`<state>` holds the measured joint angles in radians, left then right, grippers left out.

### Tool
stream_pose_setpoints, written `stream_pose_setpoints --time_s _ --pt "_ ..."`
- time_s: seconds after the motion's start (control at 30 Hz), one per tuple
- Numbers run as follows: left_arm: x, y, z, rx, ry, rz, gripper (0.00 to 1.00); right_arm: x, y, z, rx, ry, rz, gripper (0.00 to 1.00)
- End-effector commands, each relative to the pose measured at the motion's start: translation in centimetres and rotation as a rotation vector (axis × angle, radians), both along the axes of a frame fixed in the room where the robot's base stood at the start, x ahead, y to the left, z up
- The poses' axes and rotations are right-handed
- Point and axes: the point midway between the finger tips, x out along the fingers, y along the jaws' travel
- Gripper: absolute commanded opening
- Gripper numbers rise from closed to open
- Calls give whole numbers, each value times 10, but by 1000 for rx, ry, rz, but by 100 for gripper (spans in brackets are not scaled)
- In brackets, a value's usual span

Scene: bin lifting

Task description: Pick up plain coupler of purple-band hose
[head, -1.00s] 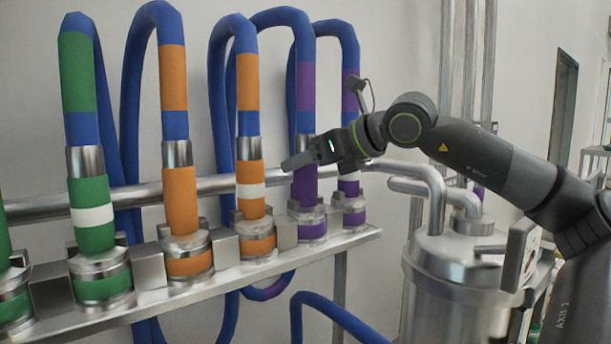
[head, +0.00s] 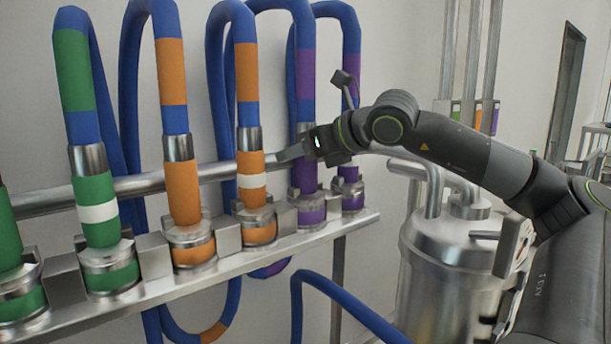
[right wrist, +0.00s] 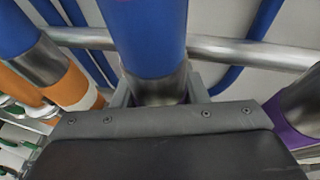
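The plain coupler of the purple-band hose (head: 307,178) stands upright in the rack, purple with no white band. Its metal collar (right wrist: 154,90) and blue hose (right wrist: 146,35) show in the right wrist view. My right gripper (head: 291,152) reaches in from the right at collar height. In the right wrist view my right gripper (right wrist: 158,93) has one finger on each side of the collar, close to it, and looks open. Any contact is hard to tell. The gripper body hides the purple part there. My left gripper is not in view.
An orange coupler with a white band (head: 251,182) stands close on the left. Another purple coupler (head: 350,190) stands close on the right. A metal pipe (head: 150,185) runs behind the hoses. A steel tank (head: 445,260) stands below my right arm.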

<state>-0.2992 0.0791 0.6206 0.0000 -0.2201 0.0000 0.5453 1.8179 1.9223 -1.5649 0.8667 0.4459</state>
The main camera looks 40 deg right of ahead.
Motion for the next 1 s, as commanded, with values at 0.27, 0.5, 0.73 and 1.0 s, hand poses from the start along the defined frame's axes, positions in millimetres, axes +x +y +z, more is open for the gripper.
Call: stream_pose_setpoints --time_s 0.27,0.5,0.73,1.0 --pt "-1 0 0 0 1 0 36 0 0 1 -1 -2 -1 8" --pt "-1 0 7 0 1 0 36 0 0 9 0 -3 0 8" --pt "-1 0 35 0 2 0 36 0 0 40 2 -5 1 8" --pt "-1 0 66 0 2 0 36 0 1 79 2 -6 3 8"
